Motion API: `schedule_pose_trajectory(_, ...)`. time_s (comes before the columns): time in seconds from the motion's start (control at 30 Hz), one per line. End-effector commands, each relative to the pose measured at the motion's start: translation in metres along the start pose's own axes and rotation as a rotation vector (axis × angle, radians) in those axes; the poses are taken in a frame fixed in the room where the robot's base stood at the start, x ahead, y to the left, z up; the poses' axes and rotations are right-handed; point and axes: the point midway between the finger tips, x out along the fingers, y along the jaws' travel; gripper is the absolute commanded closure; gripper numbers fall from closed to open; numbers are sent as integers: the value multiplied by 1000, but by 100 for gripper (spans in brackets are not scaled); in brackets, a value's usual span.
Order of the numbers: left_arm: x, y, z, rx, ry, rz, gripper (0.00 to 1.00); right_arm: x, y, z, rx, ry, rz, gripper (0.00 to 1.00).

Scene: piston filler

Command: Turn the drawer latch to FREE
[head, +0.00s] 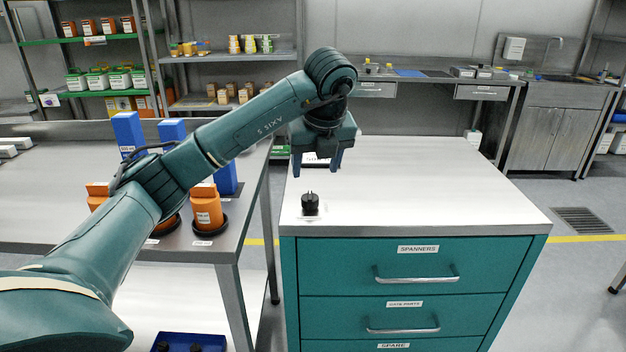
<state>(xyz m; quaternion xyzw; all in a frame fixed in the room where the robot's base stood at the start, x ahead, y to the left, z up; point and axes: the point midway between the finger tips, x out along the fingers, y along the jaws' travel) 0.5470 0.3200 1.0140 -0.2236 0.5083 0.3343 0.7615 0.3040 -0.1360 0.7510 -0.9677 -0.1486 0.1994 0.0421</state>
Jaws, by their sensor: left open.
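The drawer latch (310,204) is a small black knob on a pale plate, on the white top of the teal drawer cabinet (450,200) near its front left corner. Its marking is too small to read. My left gripper (317,172) is open and points down above and slightly behind the latch, apart from it, with nothing between its fingers. The cabinet's top drawer (417,265), labelled SPANNERS, is closed, as is the drawer below it. My right gripper is not in view.
A metal table (60,215) stands left of the cabinet with orange containers (206,208) and blue boxes (128,133). A blue tray (188,343) is on its lower level. The rest of the cabinet top is clear. Shelves and a sink counter stand behind.

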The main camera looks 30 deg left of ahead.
Motion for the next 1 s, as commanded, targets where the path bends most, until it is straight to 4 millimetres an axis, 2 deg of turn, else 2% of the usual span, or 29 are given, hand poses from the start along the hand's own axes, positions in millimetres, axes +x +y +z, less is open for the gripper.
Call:
schedule_pose_trajectory(0.03,-12,0,1,0,-3,-3,43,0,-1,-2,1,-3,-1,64)
schedule_pose_trajectory(0.1,-23,0,2,1,-4,-2,43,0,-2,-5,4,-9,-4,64)
schedule_pose_trajectory(0.2,-31,0,1,1,-2,-2,43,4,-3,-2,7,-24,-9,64)
schedule_pose_trajectory(0.43,-34,0,0,0,0,0,43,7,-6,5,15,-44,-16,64)
schedule_pose_trajectory(0.8,-33,0,0,0,0,0,43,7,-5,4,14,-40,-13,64)
schedule_pose_trajectory(0.9,-41,0,3,0,0,0,43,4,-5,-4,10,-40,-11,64)
schedule_pose_trajectory(1.0,-62,0,12,0,0,-1,43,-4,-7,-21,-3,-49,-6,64)
